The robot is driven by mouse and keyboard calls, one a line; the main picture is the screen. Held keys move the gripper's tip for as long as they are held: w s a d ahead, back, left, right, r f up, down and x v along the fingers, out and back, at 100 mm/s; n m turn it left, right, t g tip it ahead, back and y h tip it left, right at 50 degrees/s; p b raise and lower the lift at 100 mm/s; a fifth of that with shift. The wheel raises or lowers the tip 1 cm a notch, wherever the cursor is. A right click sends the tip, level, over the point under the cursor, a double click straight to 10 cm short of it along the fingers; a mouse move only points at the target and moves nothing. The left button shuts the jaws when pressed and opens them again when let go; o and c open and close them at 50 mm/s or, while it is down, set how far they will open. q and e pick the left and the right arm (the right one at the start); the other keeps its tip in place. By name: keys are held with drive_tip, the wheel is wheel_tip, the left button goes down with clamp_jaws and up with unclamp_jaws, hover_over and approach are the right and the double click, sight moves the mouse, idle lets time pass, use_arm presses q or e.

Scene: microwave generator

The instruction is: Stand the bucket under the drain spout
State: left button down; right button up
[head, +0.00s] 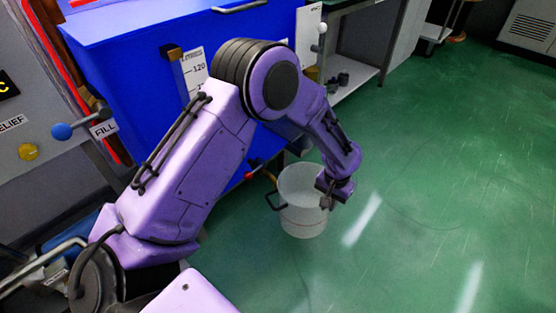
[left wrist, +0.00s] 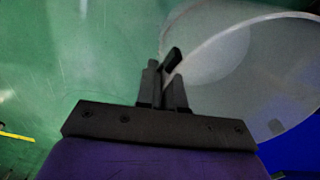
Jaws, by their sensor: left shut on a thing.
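The pale, translucent bucket (head: 303,222) is upright below the front of the blue tank, with a dark handle at its left side. My left gripper (head: 326,197) is at the bucket's right side. In the left wrist view the left gripper (left wrist: 165,85) is closed at the near edge of the bucket (left wrist: 225,60), with a small dark piece between its fingertips. A brass-coloured drain spout (head: 268,177) with a red-tipped lever points toward the bucket's left rim. I cannot tell whether its end is over the opening, or whether the bucket touches the floor. My right gripper is not in view.
The blue tank (head: 130,75) with a level scale stands behind my arm. A grey panel (head: 45,185) with a blue-knobbed fill lever is at the left. A low shelf (head: 350,82) holds dark items. The green floor (head: 450,190) to the right is clear.

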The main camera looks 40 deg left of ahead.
sight(294, 224)
use_arm(q)
drive_tip(key=s+a+f, duration=0.2)
drive_tip(key=f, duration=0.1)
drive_tip(key=s+a+f+b, duration=0.1)
drive_tip(key=s+a+f, duration=0.1)
drive_tip(key=a+f, duration=0.1)
drive_tip(key=s+a+f+b, duration=0.1)
drive_tip(key=s+a+f, duration=0.1)
drive_tip(key=f, duration=0.3)
drive_tip(key=shift+s+a, duration=0.15)
drive_tip(key=shift+s, duration=0.45)
drive_tip(key=s+a+f+b, duration=0.2)
drive_tip(key=s+a+f, duration=0.4)
drive_tip(key=s+f, duration=0.3)
drive_tip(key=w+d+f+m+b, duration=0.1)
drive_tip(key=w+f+b, duration=0.1)
drive_tip(key=w+b, duration=0.8)
drive_tip(key=w, duration=0.7)
drive_tip(key=shift+w, duration=0.15)
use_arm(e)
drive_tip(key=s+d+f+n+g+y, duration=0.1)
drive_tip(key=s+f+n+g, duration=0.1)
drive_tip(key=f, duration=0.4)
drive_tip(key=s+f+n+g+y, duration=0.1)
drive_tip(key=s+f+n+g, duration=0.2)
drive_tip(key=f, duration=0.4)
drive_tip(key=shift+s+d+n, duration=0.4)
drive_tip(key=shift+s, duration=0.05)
use_arm(q)
drive_tip(key=shift+d+f, duration=0.1)
